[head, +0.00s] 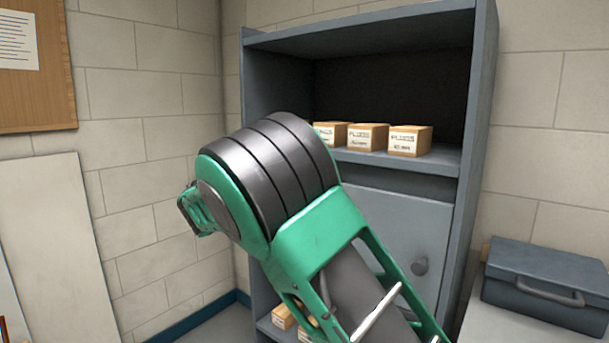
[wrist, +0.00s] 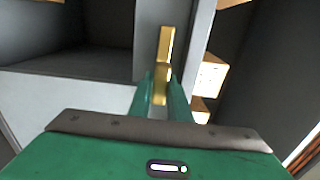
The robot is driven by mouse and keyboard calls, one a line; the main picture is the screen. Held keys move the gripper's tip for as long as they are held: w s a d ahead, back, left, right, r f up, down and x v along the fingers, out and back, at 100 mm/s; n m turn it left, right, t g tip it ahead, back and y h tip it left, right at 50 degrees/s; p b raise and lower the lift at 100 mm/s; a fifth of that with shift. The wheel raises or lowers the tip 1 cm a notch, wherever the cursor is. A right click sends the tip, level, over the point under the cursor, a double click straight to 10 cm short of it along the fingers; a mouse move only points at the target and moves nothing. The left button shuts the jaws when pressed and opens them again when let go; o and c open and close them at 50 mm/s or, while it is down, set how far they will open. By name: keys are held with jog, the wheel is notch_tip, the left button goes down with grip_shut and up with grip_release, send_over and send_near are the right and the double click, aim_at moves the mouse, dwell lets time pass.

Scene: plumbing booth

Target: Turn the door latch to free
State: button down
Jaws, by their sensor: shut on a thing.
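The door latch (wrist: 166,46) is a small brass bar in the wrist view. It stands along the picture's vertical, against a light grey strip of the cabinet. My gripper (wrist: 161,84) has its two green fingers on either side of the latch's near end and is shut on it. My arm covers the door's left part there, and the latch and my fingertips are hidden in that view.
The grey cabinet (head: 481,120) has an open upper shelf with cardboard boxes (head: 367,137). More boxes (head: 283,317) sit low down behind my arm. A blue-grey toolbox (head: 545,283) stands at the right. A pale panel (head: 55,240) leans on the block wall at the left.

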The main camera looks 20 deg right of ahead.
jog(key=c, duration=1.6)
grip_release()
jog(key=shift+w+a+f, duration=0.1)
jog(key=shift+c, duration=0.2)
jog(key=v, duration=1)
jog(key=shift+a, duration=0.3)
jog(key=shift+f, duration=0.1)
